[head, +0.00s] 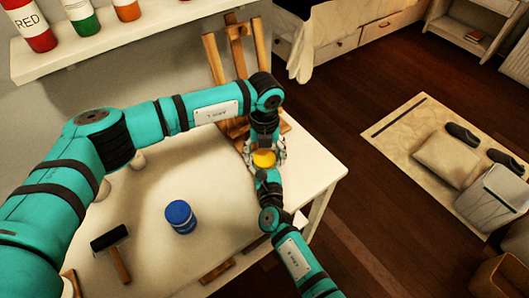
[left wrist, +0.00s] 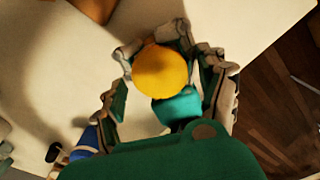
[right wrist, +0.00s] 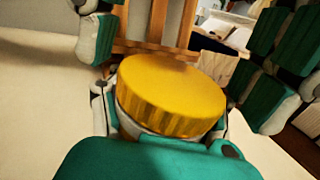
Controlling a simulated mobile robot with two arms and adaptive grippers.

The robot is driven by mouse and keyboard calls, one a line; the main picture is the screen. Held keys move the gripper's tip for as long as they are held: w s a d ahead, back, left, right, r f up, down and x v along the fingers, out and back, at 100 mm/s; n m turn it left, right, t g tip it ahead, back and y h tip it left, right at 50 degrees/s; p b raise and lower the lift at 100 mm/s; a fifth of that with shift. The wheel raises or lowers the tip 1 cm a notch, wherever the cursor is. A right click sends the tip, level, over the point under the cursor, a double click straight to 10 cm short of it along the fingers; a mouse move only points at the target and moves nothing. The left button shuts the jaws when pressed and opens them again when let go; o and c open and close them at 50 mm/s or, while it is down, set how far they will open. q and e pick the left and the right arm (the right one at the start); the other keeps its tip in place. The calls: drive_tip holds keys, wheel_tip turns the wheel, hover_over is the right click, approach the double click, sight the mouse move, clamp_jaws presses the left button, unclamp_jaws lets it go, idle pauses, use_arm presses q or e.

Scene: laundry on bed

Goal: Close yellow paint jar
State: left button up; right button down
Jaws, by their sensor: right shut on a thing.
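The yellow paint jar (head: 263,159) is at the right side of the white table, upright, with its round yellow lid (right wrist: 172,95) on top. My right gripper (head: 264,168) is shut around the jar's body, just below the lid, and hides most of that body. My left gripper (head: 264,146) points down over the jar. Its fingers are spread on both sides of the lid, apart from it, in the right wrist view. The lid also fills the middle of the left wrist view (left wrist: 161,71). How tightly the lid sits cannot be told.
A wooden easel (head: 237,60) stands behind my grippers. Red, green and orange bottles (head: 82,16) stand on a shelf at upper left. The table's right edge is close.

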use_arm(q)
drive_tip(key=shift+r, duration=2.3)
drive_tip(key=shift+c, duration=0.2)
drive_tip(key=r+n, duration=0.2)
drive_tip(key=n, duration=0.1)
drive_tip(key=shift+w, duration=0.1)
drive_tip(key=n, duration=0.2)
drive_tip(key=r+n, duration=0.1)
drive_tip(key=shift+r+n, duration=0.25)
drive_tip(key=shift+n, duration=0.15)
drive_tip(key=shift+f, duration=0.15)
drive_tip(key=shift+f, duration=3.9)
drive_tip(key=shift+c, duration=0.4)
